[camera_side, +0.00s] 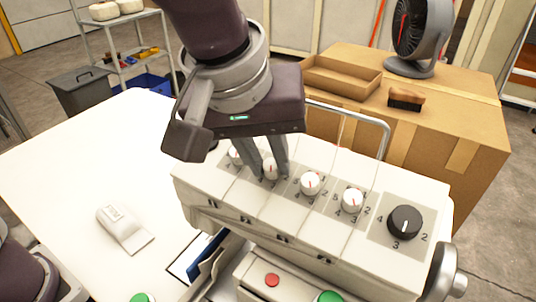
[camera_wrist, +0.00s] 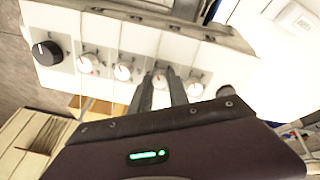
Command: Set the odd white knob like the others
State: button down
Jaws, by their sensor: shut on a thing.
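A row of white knobs with red pointer lines sits on the pale machine panel. In the side view the far-left knob (camera_side: 236,156) is partly hidden by my gripper. My gripper (camera_side: 272,172) is shut on the second white knob (camera_side: 269,169); in the wrist view its fingers (camera_wrist: 161,80) lie on both sides of that knob (camera_wrist: 160,77). The third knob (camera_side: 310,183) and fourth knob (camera_side: 352,200) are free, with red lines pointing roughly up the panel. The held knob's exact setting is hard to read.
A larger black knob (camera_side: 404,222) sits at the panel's right end. A metal rail (camera_side: 350,112) runs behind the panel. A cardboard box (camera_side: 450,125) stands behind with a tray (camera_side: 341,76), a brush (camera_side: 406,98) and a fan (camera_side: 420,35). A white table (camera_side: 75,165) lies to the left.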

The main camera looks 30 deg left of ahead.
jog(key=c, duration=1.3)
grip_release()
jog(key=shift+o, duration=0.2)
jog(key=v, duration=0.7)
jog(key=s+a+f+m, duration=0.1)
jog(key=s+a+m, duration=0.15)
jog(key=a, duration=0.65)
jog(key=s+a+f+m, duration=0.1)
jog(key=s+a, duration=0.3)
jog(key=a, duration=0.5)
jog(key=s+a+f+m+t, duration=0.1)
jog(key=s+a+f, duration=0.4)
jog(key=s+f, duration=0.1)
jog(key=shift+f+m, duration=0.2)
jog(key=shift+m, duration=0.15)
